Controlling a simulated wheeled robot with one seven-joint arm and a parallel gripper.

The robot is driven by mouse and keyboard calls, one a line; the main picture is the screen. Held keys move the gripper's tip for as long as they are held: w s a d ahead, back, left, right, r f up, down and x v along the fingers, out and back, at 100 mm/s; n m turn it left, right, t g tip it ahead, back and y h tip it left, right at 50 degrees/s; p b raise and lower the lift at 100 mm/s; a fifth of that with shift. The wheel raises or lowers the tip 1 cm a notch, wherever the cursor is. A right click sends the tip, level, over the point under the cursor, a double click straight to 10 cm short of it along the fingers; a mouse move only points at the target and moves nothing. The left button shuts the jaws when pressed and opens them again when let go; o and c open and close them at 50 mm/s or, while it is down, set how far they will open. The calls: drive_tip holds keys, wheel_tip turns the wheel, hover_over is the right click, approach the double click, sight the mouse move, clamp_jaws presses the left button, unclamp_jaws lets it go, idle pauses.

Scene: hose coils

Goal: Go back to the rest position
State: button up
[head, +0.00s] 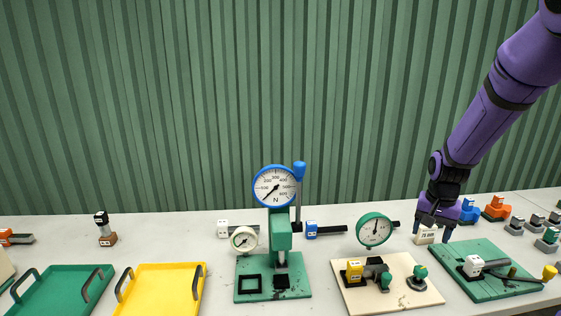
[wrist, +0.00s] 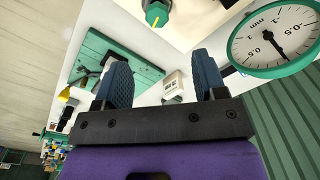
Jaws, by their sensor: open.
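My gripper (head: 434,228) is at the right in the head view, at the end of my purple arm, over the back part of the white table (head: 150,235). In the wrist view its two dark blue fingers (wrist: 163,85) stand apart with nothing between them. A small white block with printing (head: 425,236) is just behind or below the fingers in the head view; it also shows between and beyond the fingers in the wrist view (wrist: 173,85). I cannot tell the exact gap to it.
A green board (head: 480,288) with fittings lies right of a cream board (head: 355,299) with a round gauge (head: 374,230). A green press with a blue-rimmed dial (head: 274,187) stands mid-table. Green (head: 60,290) and yellow (head: 160,290) trays lie left. A green corrugated wall (head: 200,100) stands behind.

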drive_tip(key=s+a+r+n+t, duration=0.15)
drive_tip(key=s+a+r, duration=0.3)
drive_tip(key=r, duration=0.55)
drive_tip(key=s+a+r+n+t, duration=0.1)
drive_tip(key=s+a+r+n, duration=0.1)
drive_tip(key=s+r, duration=0.2)
drive_tip(key=s+a+r+n+t, duration=0.1)
drive_tip(key=s+a+r+n, duration=0.1)
drive_tip(key=s, duration=0.8)
drive_tip(key=s+a+r+n+t, duration=0.1)
drive_tip(key=s+a+r+n, duration=0.1)
drive_tip(key=s+r, duration=0.4)
drive_tip(key=shift+s+a+r, duration=0.3)
drive_tip(key=shift+s+a, duration=0.45)
drive_tip(key=shift+a, duration=0.05)
